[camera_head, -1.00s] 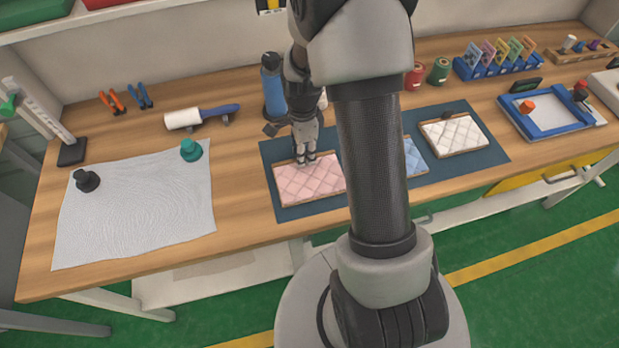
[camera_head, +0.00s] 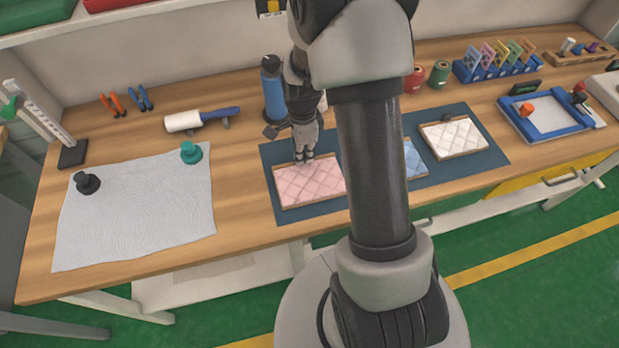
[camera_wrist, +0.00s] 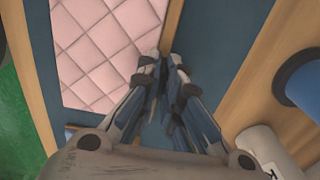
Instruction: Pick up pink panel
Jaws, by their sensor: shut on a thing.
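The pink panel (camera_head: 312,187) is a quilted pink pad on a thin wooden base. It lies on the dark blue mat (camera_head: 288,212), at the mat's left end. My gripper (camera_head: 304,157) points down at the panel's far edge and is shut on it. In the wrist view, the pink panel (camera_wrist: 105,55) fills the upper left, and the fingertips of my gripper (camera_wrist: 163,65) meet at its wooden rim. The exact contact between the fingers is partly hidden. I cannot tell whether the panel is lifted off the mat.
A blue panel (camera_head: 413,160), partly behind my arm, and a white panel (camera_head: 453,137) lie to the right on the mat. A blue bottle (camera_head: 272,92) stands behind my gripper. A grey cloth (camera_head: 135,215) with a black and a teal weight lies at the left.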

